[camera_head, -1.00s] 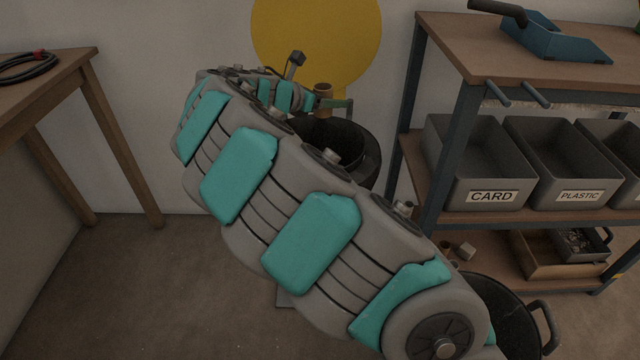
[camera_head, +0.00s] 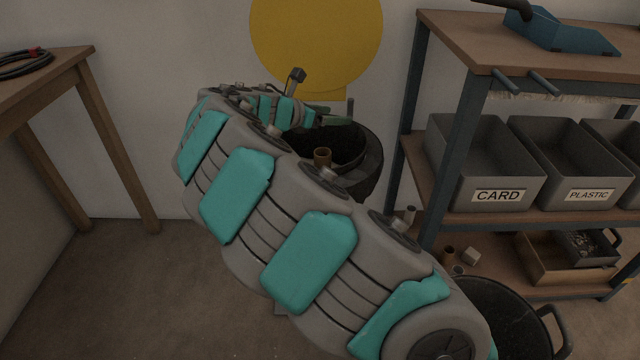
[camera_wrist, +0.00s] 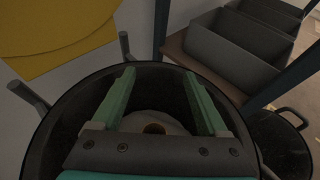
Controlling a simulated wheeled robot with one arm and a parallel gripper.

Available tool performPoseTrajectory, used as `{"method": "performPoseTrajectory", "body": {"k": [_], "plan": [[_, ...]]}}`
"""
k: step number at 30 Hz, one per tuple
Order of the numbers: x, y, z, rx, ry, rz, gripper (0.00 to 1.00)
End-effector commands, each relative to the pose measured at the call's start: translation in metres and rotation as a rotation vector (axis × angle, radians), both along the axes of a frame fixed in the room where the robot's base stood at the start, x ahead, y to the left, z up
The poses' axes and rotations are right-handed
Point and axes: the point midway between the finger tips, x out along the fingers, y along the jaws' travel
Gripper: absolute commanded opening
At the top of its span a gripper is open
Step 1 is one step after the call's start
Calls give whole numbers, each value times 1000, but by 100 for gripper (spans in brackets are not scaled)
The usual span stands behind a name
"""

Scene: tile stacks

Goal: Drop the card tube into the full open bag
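The card tube (camera_head: 322,157) is a short brown tube, seen just behind my arm against the black open bag (camera_head: 369,175). In the wrist view its round end (camera_wrist: 155,129) shows between and below my fingers, inside the bag's rim, over a pale rounded surface. Whether it rests there or is still falling I cannot tell. My gripper (camera_wrist: 160,78) is open and empty above the bag, its two green fingers wide apart. In the head view the gripper (camera_head: 333,119) is partly hidden by my arm, as is the bag's left side.
A shelf unit on the right holds grey bins, one marked CARD (camera_head: 497,195), one PLASTIC (camera_head: 588,195). A second black container (camera_head: 515,325) with handles stands on the floor at lower right. A wooden table (camera_head: 62,75) stands at left. The floor between is clear.

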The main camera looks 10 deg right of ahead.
Motion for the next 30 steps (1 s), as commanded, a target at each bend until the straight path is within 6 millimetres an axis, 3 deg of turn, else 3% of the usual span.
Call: {"method": "performPoseTrajectory", "body": {"k": [3,13,24,30], "plan": [[0,0,0,0,0,0,90],[-2,5,2,0,-1,2,90],[-29,49,24,0,-2,2,90],[-36,61,29,1,-1,3,90]]}}
